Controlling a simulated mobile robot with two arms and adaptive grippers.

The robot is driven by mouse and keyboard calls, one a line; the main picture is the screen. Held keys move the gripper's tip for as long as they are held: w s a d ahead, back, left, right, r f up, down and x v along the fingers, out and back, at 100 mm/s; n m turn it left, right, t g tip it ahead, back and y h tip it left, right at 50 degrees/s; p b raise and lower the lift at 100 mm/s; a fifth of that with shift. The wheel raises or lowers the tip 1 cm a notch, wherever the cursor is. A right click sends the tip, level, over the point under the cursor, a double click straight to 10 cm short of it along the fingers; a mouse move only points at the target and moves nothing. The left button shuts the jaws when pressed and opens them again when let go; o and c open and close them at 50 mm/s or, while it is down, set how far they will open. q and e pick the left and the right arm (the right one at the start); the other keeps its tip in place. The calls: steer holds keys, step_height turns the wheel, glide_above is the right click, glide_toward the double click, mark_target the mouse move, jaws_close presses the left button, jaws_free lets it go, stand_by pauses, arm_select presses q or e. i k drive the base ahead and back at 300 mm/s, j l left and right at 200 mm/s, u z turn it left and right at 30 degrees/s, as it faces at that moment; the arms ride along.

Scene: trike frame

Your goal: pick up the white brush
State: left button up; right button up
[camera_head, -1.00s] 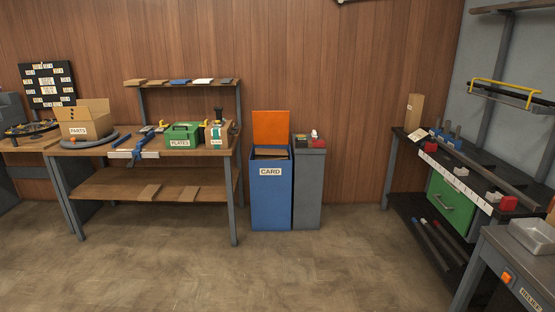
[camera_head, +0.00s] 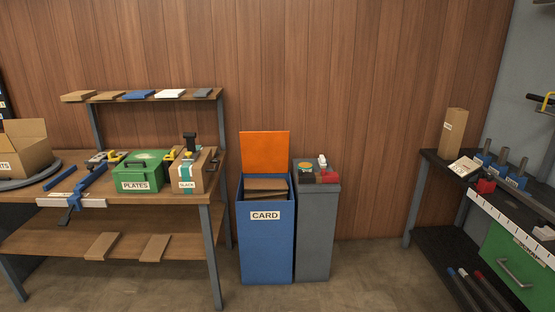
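I cannot make out a white brush for certain. A small white object (camera_head: 322,161) stands on top of the grey cabinet (camera_head: 315,235), beside a red item (camera_head: 327,177); it is too small to tell whether it is a brush. A flat white piece (camera_head: 170,93) lies on the upper shelf of the wooden workbench. Neither of my grippers is in view.
A blue CARD bin (camera_head: 266,250) with a raised orange lid (camera_head: 265,152) stands left of the cabinet. The workbench (camera_head: 130,245) holds a green PLATES box (camera_head: 142,173). A dark bench (camera_head: 425,160) stands right. Floor shows between cabinet and dark bench.

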mark_target(322, 161)
steer(key=i+z, duration=0.2)
steer(key=i, duration=0.25)
steer(key=i+j+z, duration=0.15)
steer(key=i, duration=0.25)
steer(key=i+j+z, duration=0.2)
steer(key=i, duration=0.25)
steer(key=z, duration=1.35)
steer(key=u, duration=1.35)
steer(key=i+j+z, duration=0.1)
steer(key=z, duration=0.3)
steer(key=i+j+z, duration=0.2)
steer(key=z, duration=0.25)
steer(key=i, duration=0.1)
